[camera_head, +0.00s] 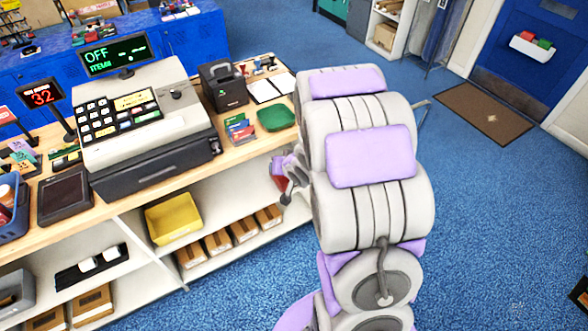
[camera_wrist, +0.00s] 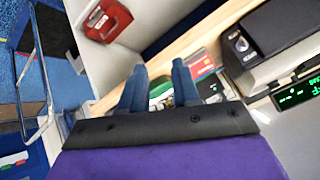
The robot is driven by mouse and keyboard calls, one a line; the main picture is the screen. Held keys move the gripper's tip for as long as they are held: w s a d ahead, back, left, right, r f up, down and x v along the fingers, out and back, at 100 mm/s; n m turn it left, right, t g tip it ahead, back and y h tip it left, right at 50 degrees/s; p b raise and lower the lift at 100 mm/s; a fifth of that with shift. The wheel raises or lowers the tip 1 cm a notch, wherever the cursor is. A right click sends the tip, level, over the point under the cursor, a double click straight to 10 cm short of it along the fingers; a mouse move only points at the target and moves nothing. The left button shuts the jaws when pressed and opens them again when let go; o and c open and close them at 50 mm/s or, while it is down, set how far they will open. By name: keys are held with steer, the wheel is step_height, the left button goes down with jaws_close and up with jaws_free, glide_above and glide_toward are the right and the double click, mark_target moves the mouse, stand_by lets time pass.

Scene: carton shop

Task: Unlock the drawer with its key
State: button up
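The dark cash drawer (camera_head: 155,168) is shut under the pale cash register (camera_head: 150,127) on the wooden counter. Its right end shows in the wrist view (camera_wrist: 284,32) with a round silver lock (camera_wrist: 240,43) on its face. My gripper (camera_wrist: 160,80) has two blue fingers standing apart, and I see nothing clearly held between them. In the head view my gripper (camera_head: 290,190) is mostly hidden by my arm, low beside the counter's front edge, right of the drawer. I cannot make out a key in either view.
A green tray (camera_head: 276,117), small coloured packs (camera_head: 240,130) and a black printer (camera_head: 222,87) stand right of the register. Below, open shelves hold a yellow bin (camera_head: 173,218) and cartons.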

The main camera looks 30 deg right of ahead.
steer(key=s+r+n+g+h, duration=0.1)
steer(key=s+r+g+h, duration=0.1)
steer(key=s+r, duration=0.4)
steer(key=shift+s+r+g+p, duration=0.4)
steer(key=shift+s+g, duration=0.4)
steer(key=shift+s, duration=0.25)
steer(key=s+a+r+n+g, duration=0.1)
steer(key=s+a+r+g, duration=0.1)
steer(key=s, duration=0.7)
steer(key=s+a+r+n+g+y, duration=0.1)
steer(key=s+a+r+n+g, duration=0.1)
steer(key=s+a+r, duration=0.2)
steer(key=s+a+r+n+g, duration=0.1)
steer(key=s+a+r+g, duration=0.2)
steer(key=s+a, duration=0.4)
steer(key=s, duration=0.6)
steer(key=shift+s+a+r+n+y, duration=0.2)
steer(key=shift+s+r+n+y, duration=0.1)
steer(key=shift+r+y, duration=0.1)
steer(key=shift+a, duration=0.1)
